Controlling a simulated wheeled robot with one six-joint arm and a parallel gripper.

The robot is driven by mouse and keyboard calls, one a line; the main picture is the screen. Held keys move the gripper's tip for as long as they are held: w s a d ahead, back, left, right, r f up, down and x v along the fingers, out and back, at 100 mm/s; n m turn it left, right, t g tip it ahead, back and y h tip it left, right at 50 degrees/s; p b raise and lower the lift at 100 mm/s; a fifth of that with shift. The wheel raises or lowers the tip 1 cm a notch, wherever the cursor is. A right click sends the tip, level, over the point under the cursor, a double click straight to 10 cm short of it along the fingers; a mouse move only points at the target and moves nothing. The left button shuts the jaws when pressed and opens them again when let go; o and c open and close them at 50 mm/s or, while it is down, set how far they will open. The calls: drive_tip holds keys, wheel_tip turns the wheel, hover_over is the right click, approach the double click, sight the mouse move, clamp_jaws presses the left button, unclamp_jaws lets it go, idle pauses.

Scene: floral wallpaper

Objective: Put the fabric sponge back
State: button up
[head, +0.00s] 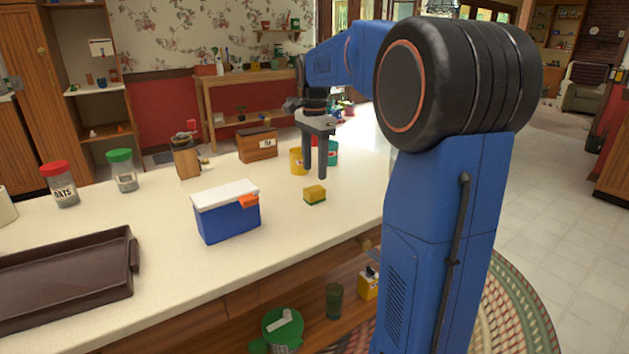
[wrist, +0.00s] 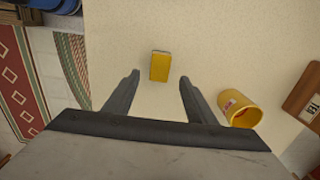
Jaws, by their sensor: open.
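A small yellow sponge (head: 315,194) with a green underside lies on the cream counter, right of the blue cooler box. It also shows in the wrist view (wrist: 160,66), just beyond my fingertips and between their lines. My gripper (head: 321,172) points down above the counter, behind the sponge in the head view. Its two fingers are apart with nothing between them, as the wrist view (wrist: 158,75) also shows.
A blue cooler with a white lid (head: 226,211) stands left of the sponge. A yellow cup (head: 297,161), a teal cup (head: 332,153) and a wooden box (head: 257,146) stand behind. A dark brown tray (head: 62,283) lies front left. The counter around the sponge is clear.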

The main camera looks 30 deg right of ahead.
drive_tip(key=s+a+n+t, duration=0.2)
drive_tip(key=s+a+n, duration=0.8)
drive_tip(key=s, duration=0.6)
drive_tip(key=s+a+f+n+t, duration=0.1)
drive_tip(key=s+a+f+n, duration=0.2)
drive_tip(key=s+f, duration=0.3)
drive_tip(key=s+a+f+n+t, duration=0.1)
drive_tip(key=s+a+f+n, duration=0.1)
drive_tip(key=s+f+n, duration=0.2)
drive_tip(key=s+f, duration=0.2)
drive_tip(key=s, duration=0.2)
drive_tip(key=shift+a+n+t, duration=0.3)
drive_tip(key=shift+a+t, duration=0.1)
drive_tip(key=shift+s, duration=0.1)
idle(0.4)
